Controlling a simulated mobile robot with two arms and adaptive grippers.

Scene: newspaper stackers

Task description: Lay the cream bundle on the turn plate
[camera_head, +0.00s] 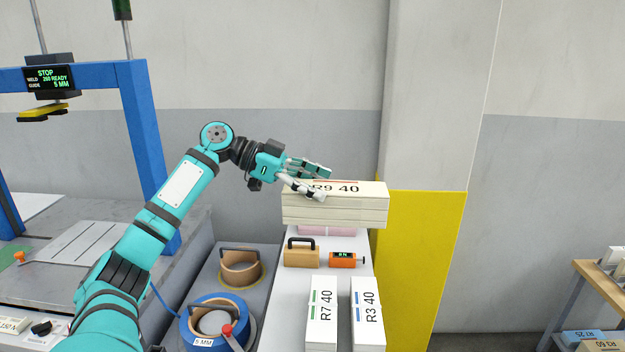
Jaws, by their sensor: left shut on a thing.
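The cream bundle (335,212), its top marked R9 40, is at the far end of the pale bench. My left gripper (318,182) is shut on it, with the fingers at its upper left edge. A pink thing (325,231) shows just beneath; I cannot tell whether they touch. A light flat plate (82,238) lies on the grey machine table at the left; I cannot tell whether it is the turn plate. My right gripper is not in view.
The bench (283,312) also bears a wooden block with a handle (301,257), an orange tool (346,260) and bundles R7 40 (322,310) and R3 40 (368,310). A blue frame (147,150) stands left. Rolls (240,268) sit between. A yellow panel (425,250) is right.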

